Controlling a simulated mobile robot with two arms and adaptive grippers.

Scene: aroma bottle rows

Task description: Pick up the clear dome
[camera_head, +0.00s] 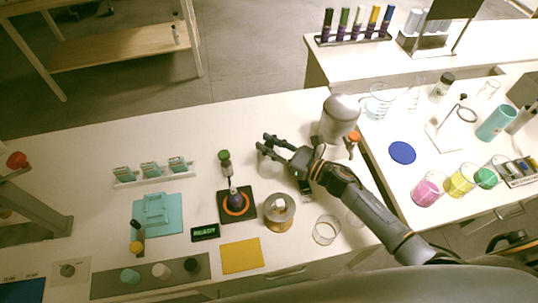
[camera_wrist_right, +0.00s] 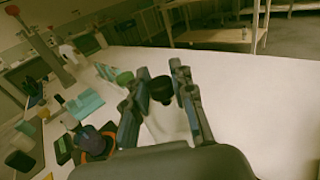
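The clear dome (camera_wrist_right: 168,122) is faint and see-through. It stands on the white bench below my right gripper, with a black knob (camera_wrist_right: 161,89) on top. In the head view the dome (camera_head: 268,170) shows only as a pale outline, partly hidden by the gripper. My right gripper (camera_head: 263,142) reaches in from the right above it. In the right wrist view the two fingers (camera_wrist_right: 160,80) are parted, one on each side of the knob. Firm contact with the knob is not visible. My left gripper is not in view.
A silver canister (camera_head: 339,112) stands close behind my right gripper. A burner-like pot (camera_head: 279,210), a clear glass (camera_head: 326,230) and a black pad (camera_head: 237,206) with a dark flask are nearer. Bare bench lies behind the gripper's left.

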